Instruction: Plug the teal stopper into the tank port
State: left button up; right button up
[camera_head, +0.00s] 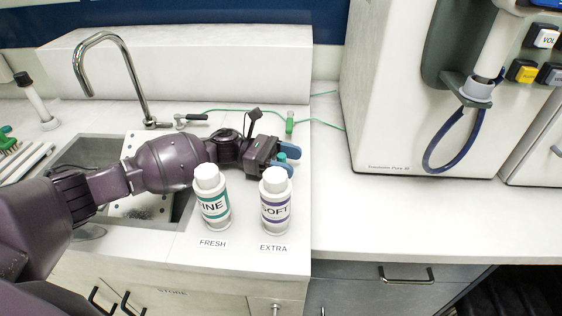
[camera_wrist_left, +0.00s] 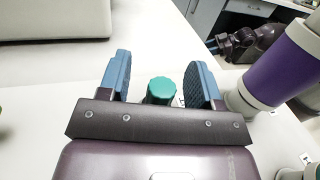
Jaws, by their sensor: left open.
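The teal stopper (camera_wrist_left: 160,91) stands between the two blue fingers of my left gripper (camera_wrist_left: 160,84) in the wrist view, with a gap on each side. In the head view my left gripper (camera_head: 284,159) is open behind the purple-banded bottle, and the teal stopper (camera_head: 281,157) shows as a small patch between its fingers. The stopper's lower part is hidden by the gripper body in the wrist view. I cannot make out a tank port.
A teal-banded bottle (camera_head: 212,198) and a purple-banded bottle (camera_head: 275,200) stand upright close in front of my left gripper. A sink (camera_head: 88,152) with a faucet (camera_head: 110,62) lies left. A large white machine (camera_head: 400,110) stands right. The counter (camera_head: 390,215) before it is clear.

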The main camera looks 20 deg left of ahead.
pick_arm(q)
jog(key=shift+d, duration=0.1)
jog(key=c, duration=1)
